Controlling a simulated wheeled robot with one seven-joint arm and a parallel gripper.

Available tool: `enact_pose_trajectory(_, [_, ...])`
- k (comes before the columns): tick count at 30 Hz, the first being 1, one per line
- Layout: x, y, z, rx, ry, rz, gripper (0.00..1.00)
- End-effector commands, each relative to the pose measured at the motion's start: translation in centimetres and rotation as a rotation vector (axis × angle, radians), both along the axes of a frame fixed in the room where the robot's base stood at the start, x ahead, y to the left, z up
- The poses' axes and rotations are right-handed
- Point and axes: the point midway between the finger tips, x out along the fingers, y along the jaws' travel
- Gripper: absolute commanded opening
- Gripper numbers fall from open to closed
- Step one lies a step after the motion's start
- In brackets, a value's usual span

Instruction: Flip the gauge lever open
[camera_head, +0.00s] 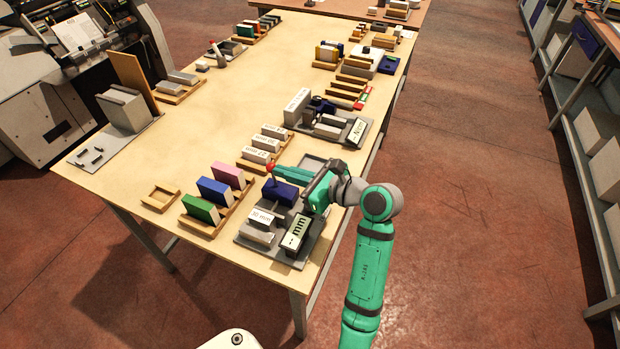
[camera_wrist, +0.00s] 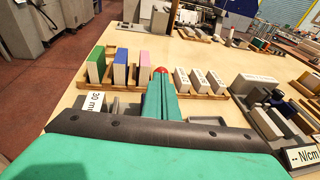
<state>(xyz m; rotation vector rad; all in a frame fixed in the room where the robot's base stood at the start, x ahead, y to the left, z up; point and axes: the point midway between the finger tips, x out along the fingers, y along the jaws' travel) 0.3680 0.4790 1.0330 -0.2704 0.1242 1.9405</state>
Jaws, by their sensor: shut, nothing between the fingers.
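The near gauge has a grey base (camera_head: 247,229), a dark blue block (camera_head: 279,192) and a tilted "-- mm" display (camera_head: 297,232). Its lever has a red ball knob (camera_head: 270,167) and stands roughly upright by the blue block. My gripper (camera_head: 277,173) is shut and empty, reaching from the right over the gauge, with its fingertips at the knob. In the wrist view the knob (camera_wrist: 160,70) shows just past the shut fingertips (camera_wrist: 161,79); I cannot tell whether they touch. My gripper hides part of the gauge and the lever's lower stem there.
A rack of green, blue and pink blocks (camera_head: 213,192) stands left of the gauge. A rack of white labelled blocks (camera_head: 263,143) lies behind it. A second gauge with an "-- N/cm" display (camera_head: 355,131) stands further back. The left table top (camera_head: 150,145) has free room.

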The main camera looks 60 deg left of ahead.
Motion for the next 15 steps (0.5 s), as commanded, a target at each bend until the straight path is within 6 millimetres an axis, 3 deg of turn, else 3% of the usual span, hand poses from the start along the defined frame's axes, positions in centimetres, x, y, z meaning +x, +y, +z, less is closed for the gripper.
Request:
enact_pose_trajectory(9, [-1.5, 2.1, 0.8, -0.204, -0.132, 0.011, 0.0])
enact_pose_trajectory(15, [-2.0, 2.8, 0.8, -0.228, -0.14, 0.012, 0.0])
